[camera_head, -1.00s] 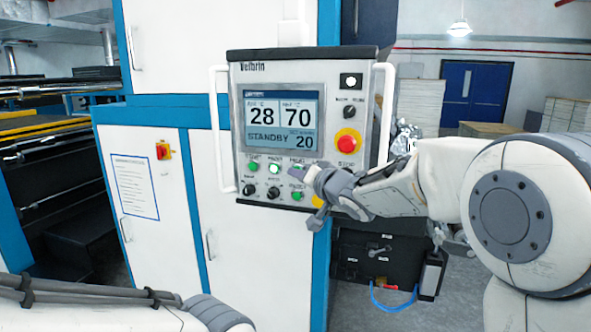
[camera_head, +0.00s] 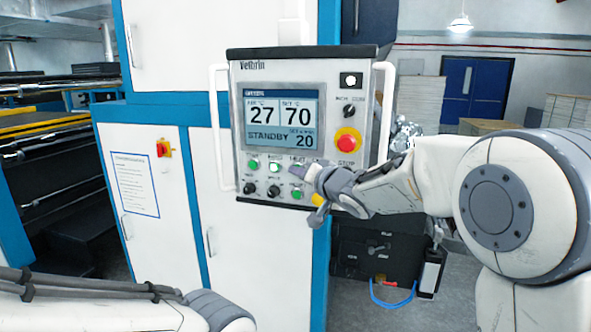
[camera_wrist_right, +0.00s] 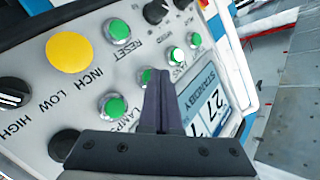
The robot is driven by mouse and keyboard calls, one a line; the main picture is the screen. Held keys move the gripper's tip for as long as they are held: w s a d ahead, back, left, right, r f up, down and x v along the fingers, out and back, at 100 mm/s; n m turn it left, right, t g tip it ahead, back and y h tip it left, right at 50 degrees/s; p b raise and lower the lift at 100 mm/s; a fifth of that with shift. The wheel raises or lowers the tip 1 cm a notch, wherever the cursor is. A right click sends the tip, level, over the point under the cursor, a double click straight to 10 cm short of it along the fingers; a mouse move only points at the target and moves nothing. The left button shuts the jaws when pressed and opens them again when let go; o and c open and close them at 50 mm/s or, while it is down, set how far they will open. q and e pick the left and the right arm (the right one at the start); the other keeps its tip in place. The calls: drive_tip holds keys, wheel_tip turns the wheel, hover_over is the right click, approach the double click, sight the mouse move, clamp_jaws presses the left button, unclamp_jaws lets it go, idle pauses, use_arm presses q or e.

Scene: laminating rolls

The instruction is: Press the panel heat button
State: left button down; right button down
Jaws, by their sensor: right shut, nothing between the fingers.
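The control panel (camera_head: 307,75) fills the middle of the head view, with rows of round buttons below its screen. A green button (camera_wrist_right: 146,77) in the upper row sits behind my right gripper's fingertips in the wrist view, partly hidden. Its label is hidden or too small to read, so I cannot tell if it is the panel heat button. My right gripper (camera_wrist_right: 161,73) is shut and empty, its tips close to the panel; contact cannot be told. It also shows in the head view (camera_head: 297,172), covering the right end of the upper row. My left gripper is not in view.
The screen (camera_head: 283,118) reads 27, 70 and STANDBY 20. A red stop button (camera_head: 347,141) sits right of the screen. A yellow button (camera_wrist_right: 70,52) and a green reset button (camera_wrist_right: 117,31) are nearby. White handles (camera_head: 221,130) flank the panel.

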idle(0.5)
drive_tip(key=shift+s+a, duration=0.2)
drive_tip(key=shift+s, duration=0.5)
drive_tip(key=shift+b, duration=0.3)
drive_tip(key=s, duration=0.1)
drive_tip(key=s+a+b, duration=0.1)
drive_tip(key=s, duration=0.1)
drive_tip(key=s+b, duration=0.1)
drive_tip(key=shift+s+a, duration=0.3)
drive_tip(key=shift+s, duration=0.1)
